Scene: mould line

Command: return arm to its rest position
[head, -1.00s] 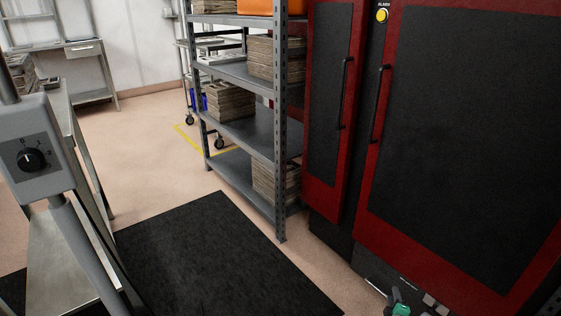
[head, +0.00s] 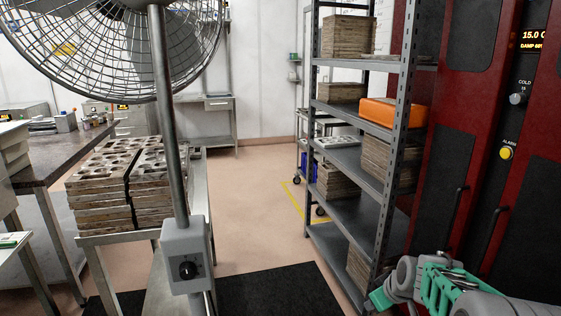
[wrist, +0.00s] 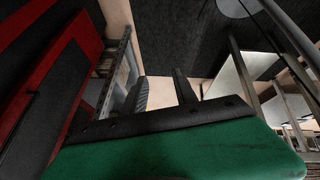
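My arm shows at the lower right of the head view, grey with green parts, in front of the red cabinet (head: 460,110). I cannot make out its fingers in that view. In the wrist view my gripper (wrist: 160,77) has a green body and two dark fingers standing apart. Nothing shows between the fingers. The floor, the shelf rack and the red cabinet front lie beyond them.
A grey shelf rack (head: 385,190) with stacked moulds and an orange bin (head: 392,112) stands beside the cabinet. A pedestal fan (head: 183,258) and a table with mould stacks (head: 110,190) stand left. A black mat (head: 275,292) lies on the floor; bare floor (head: 250,185) is open between.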

